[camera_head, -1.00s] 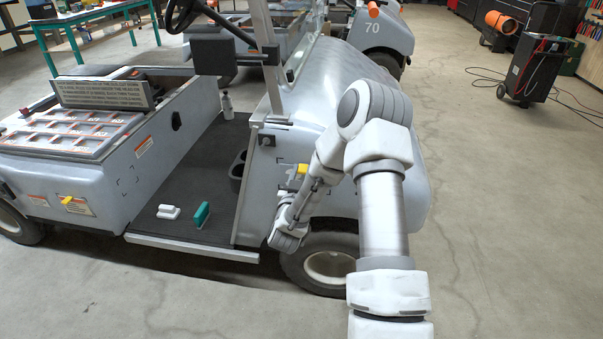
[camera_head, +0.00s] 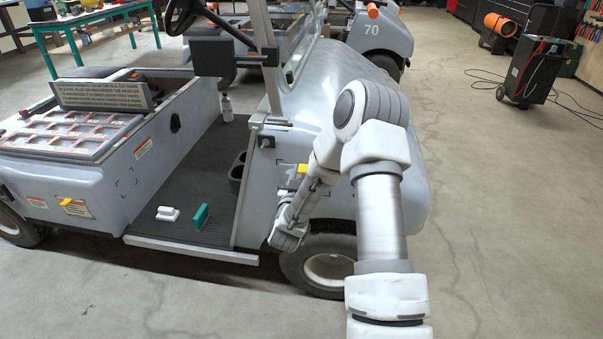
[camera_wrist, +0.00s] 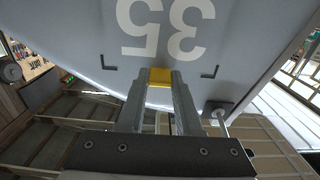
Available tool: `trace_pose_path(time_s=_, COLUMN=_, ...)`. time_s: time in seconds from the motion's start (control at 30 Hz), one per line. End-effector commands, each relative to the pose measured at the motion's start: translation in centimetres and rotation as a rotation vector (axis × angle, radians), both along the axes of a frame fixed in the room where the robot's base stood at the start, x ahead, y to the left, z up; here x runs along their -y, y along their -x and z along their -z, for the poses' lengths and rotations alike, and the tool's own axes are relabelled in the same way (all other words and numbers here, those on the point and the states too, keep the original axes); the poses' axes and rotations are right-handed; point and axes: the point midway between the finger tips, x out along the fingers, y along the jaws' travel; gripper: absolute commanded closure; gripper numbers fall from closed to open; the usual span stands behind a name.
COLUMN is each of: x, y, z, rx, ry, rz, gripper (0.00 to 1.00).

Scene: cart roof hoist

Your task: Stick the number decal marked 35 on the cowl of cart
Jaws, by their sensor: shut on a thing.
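The number decal marked 35 (camera_wrist: 165,28) shows as white digits, upside down and partly cut off at the top of the wrist view. My gripper (camera_wrist: 160,80) is shut on a yellow tab (camera_wrist: 160,75) at the decal's near edge. Dark corner marks (camera_wrist: 210,72) show on the grey cowl to both sides of the tab. I cannot tell whether the decal lies flat on the cowl or is slightly apart. In the head view, the cart's cowl (camera_head: 345,70) is grey; the yellow tab (camera_head: 301,169) shows beside my forearm, which hides the digits.
A white block (camera_head: 167,214) and a teal tool (camera_head: 201,217) stand on the cart floor (camera_head: 190,190). A bottle (camera_head: 226,108) stands farther back. A second cart marked 70 (camera_head: 372,30) is behind.

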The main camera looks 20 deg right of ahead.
Motion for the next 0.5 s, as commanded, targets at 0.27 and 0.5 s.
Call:
trace_pose_path(time_s=0.27, x=0.06, y=-0.1, z=0.0, rx=0.001, ry=0.001, rz=0.0, gripper=1.0)
trace_pose_path(time_s=0.5, x=0.17, y=-0.27, z=-0.01, rx=0.001, ry=0.001, rz=0.0, gripper=1.0)
